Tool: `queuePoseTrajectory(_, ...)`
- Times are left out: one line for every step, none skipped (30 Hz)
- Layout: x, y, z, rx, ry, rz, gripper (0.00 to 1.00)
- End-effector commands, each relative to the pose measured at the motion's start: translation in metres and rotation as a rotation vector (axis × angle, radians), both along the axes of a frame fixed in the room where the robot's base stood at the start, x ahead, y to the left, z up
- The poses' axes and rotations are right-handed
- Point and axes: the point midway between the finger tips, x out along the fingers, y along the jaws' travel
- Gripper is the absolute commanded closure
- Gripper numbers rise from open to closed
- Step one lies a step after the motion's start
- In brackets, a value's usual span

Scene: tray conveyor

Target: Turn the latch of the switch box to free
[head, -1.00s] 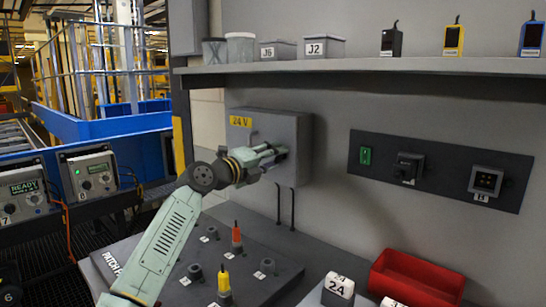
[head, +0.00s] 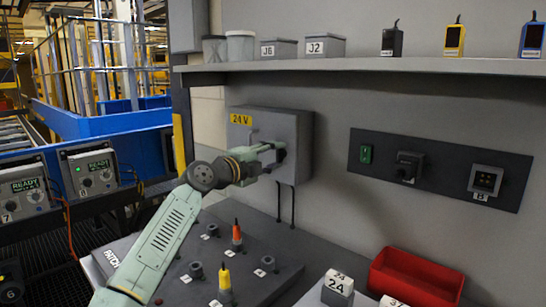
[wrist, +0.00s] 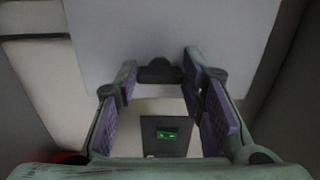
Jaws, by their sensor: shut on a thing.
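The grey switch box (head: 300,124) hangs on the wall with a yellow "24 V" label (head: 240,119) on its front. My gripper (head: 281,153) is at the front face of the box. In the wrist view the fingers of my gripper (wrist: 160,70) stand on both sides of the dark latch (wrist: 160,72) and are shut on it. In the head view the dark latch (head: 281,156) is mostly hidden by the fingers, so its angle is hard to tell.
A shelf (head: 370,66) with bins and handheld devices runs above the box. A dark wall panel (head: 446,170) with a green switch (head: 366,154) is to the right. A patch panel (head: 262,292) with pegs lies below, near a red bin (head: 452,283).

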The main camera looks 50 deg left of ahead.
Motion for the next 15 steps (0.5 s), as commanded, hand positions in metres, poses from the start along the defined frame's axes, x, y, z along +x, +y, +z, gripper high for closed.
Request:
queuePoseTrajectory(-0.0006, 0.0011, 0.0014, -0.001, -0.003, 0.003, 0.92)
queuePoseTrajectory(-0.0006, 0.0011, 0.0014, -0.001, -0.003, 0.003, 0.92)
queuePoseTrajectory(-0.0006, 0.0011, 0.0014, -0.001, -0.003, 0.003, 0.92)
queuePoseTrajectory(-0.0006, 0.0011, 0.0015, -0.001, -0.003, 0.003, 0.92)
queuePoseTrajectory(-0.0006, 0.0011, 0.0014, -0.001, -0.003, 0.003, 0.92)
queuePoseTrajectory(-0.0006, 0.0011, 0.0015, -0.001, -0.003, 0.003, 0.92)
queuePoseTrajectory(-0.0006, 0.0011, 0.0015, -0.001, -0.003, 0.003, 0.63)
queuePoseTrajectory(-0.0006, 0.0010, 0.0014, -0.001, -0.003, 0.003, 0.61)
queuePoseTrajectory(-0.0006, 0.0010, 0.0013, -0.001, -0.003, 0.002, 0.58)
queuePoseTrajectory(-0.0005, 0.0009, 0.0013, 0.000, -0.003, 0.002, 0.56)
queuePoseTrajectory(-0.0005, 0.0008, 0.0011, 0.000, -0.002, 0.002, 0.54)
queuePoseTrajectory(-0.0005, 0.0007, 0.0010, 0.000, -0.002, 0.002, 0.52)
queuePoseTrajectory(-0.0004, 0.0006, 0.0009, 0.000, -0.002, 0.001, 0.50)
queuePoseTrajectory(-0.0004, 0.0006, 0.0008, 0.000, -0.002, 0.001, 0.48)
queuePoseTrajectory(-0.0003, 0.0005, 0.0007, 0.000, -0.001, 0.001, 0.45)
